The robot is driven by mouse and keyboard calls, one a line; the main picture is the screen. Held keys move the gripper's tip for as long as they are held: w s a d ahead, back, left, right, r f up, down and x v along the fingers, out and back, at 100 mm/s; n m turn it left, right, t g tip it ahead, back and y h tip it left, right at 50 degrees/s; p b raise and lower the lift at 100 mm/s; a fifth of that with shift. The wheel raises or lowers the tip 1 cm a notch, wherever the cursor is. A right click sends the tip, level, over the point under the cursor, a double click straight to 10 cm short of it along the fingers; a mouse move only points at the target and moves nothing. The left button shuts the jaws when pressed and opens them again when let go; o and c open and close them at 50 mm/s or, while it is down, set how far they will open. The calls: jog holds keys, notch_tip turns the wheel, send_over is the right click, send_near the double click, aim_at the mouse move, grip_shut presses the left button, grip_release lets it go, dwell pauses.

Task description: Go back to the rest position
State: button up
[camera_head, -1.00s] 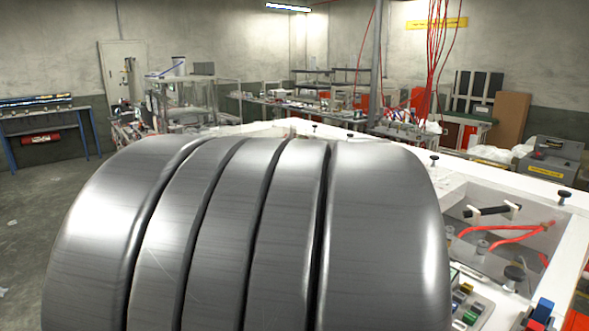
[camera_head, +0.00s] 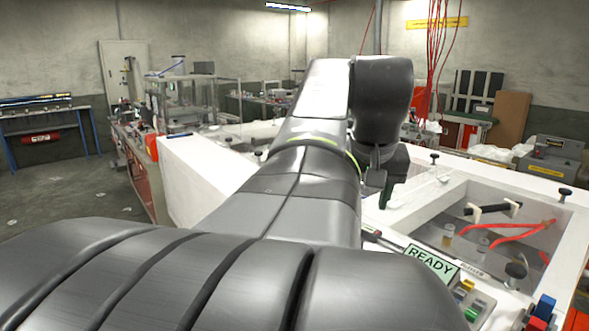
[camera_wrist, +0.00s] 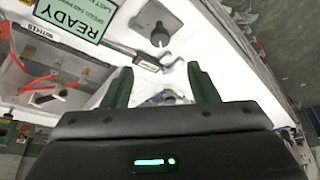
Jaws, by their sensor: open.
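My arm reaches forward from the bottom of the head view over a white machine (camera_head: 200,185), and bends down at its far end. My gripper (camera_head: 381,190) shows only in part there, low beside the machine's top. In the wrist view my gripper (camera_wrist: 162,78) has two dark green fingers standing well apart, with nothing visible between them. A white surface with a dark knob (camera_wrist: 160,36) lies beyond the fingers.
A READY sign (camera_head: 431,264) and a panel with coloured buttons (camera_head: 468,297) sit right of my arm. Further right is a clear-topped bay (camera_head: 490,235) with red tubes. Benches with equipment (camera_head: 190,95) stand behind. Floor at the left (camera_head: 60,195) is largely free.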

jog(key=p+x, duration=0.1)
jog(key=x, duration=1.1)
jog(key=shift+w+f, duration=0.1)
jog(key=shift+w, duration=0.05)
jog(key=shift+m+h+b, duration=0.4)
jog(key=shift+m, duration=0.4)
jog(key=shift+a+m+h+b, duration=0.1)
jog(key=shift+m+h+b, duration=0.3)
jog(key=shift+m, duration=0.9)
jog(key=m, duration=0.2)
jog(key=m+g+h, duration=0.1)
jog(key=m, duration=0.1)
jog(key=shift+a+m+g+h, duration=0.15)
jog(key=shift+m+g+h, duration=0.15)
jog(key=shift+m, duration=0.1)
jog(key=m, duration=0.2)
jog(key=m+g+p, duration=0.1)
jog(key=m+g+h, duration=0.1)
jog(key=m, duration=0.1)
jog(key=shift+w+r+m, duration=0.2)
jog(key=shift+w+m, duration=0.05)
jog(key=shift+m, duration=0.05)
jog(key=m+g+p, duration=0.1)
jog(key=m+p, duration=0.1)
jog(key=m, duration=0.1)
jog(key=shift+w, duration=0.1)
jog(key=shift+f+m, duration=0.1)
jog(key=shift+m, duration=0.2)
